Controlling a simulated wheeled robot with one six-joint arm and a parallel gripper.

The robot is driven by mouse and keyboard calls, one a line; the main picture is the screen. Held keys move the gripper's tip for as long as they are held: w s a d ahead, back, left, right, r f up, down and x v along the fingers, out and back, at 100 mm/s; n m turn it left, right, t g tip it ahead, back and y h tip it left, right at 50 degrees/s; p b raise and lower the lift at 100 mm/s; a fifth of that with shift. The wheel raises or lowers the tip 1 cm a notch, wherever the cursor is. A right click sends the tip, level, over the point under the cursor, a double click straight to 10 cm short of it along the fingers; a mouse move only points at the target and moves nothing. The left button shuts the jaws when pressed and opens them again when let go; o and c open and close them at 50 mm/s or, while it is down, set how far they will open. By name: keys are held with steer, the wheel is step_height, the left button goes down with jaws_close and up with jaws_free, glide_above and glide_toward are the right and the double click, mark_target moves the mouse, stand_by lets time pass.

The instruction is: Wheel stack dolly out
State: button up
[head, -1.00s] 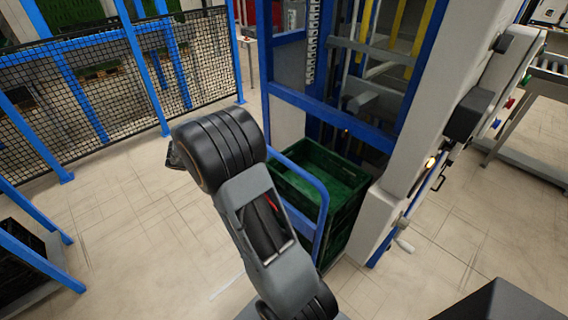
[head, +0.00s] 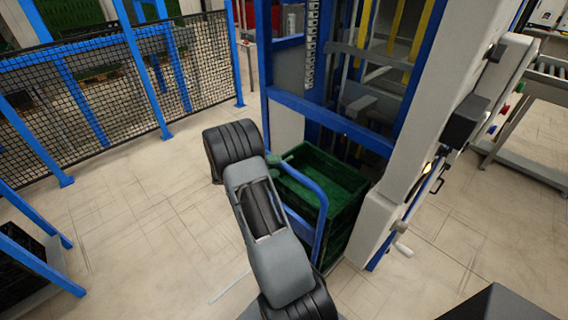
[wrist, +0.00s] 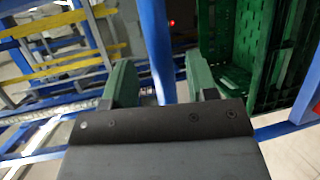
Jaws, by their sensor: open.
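The dolly's blue tube handle (head: 318,205) stands at the open front of the blue-framed machine bay. A stack of green crates (head: 345,215) is behind the handle, and its wheels and base are hidden by my arm and the handle. In the wrist view, the crates (wrist: 238,75) are at upper right. My gripper (wrist: 162,82) is open, with one green finger on each side of a blue bar (wrist: 158,45), apparently the handle. Whether the fingers touch it cannot be told. In the head view, my gripper (head: 282,160) is at the handle's upper left end.
A black mesh fence (head: 100,90) with blue posts runs along the left back. A pale machine column (head: 420,120) with a crank handle stands close right of the crates. A roller conveyor (head: 545,80) is at far right. Tiled floor (head: 130,220) is clear at left and front.

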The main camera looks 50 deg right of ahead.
mark_target(284, 165)
steer(key=shift+p+x, duration=0.3)
steer(key=shift+x, duration=1.6)
steer(key=shift+c, duration=0.4)
jaws_close()
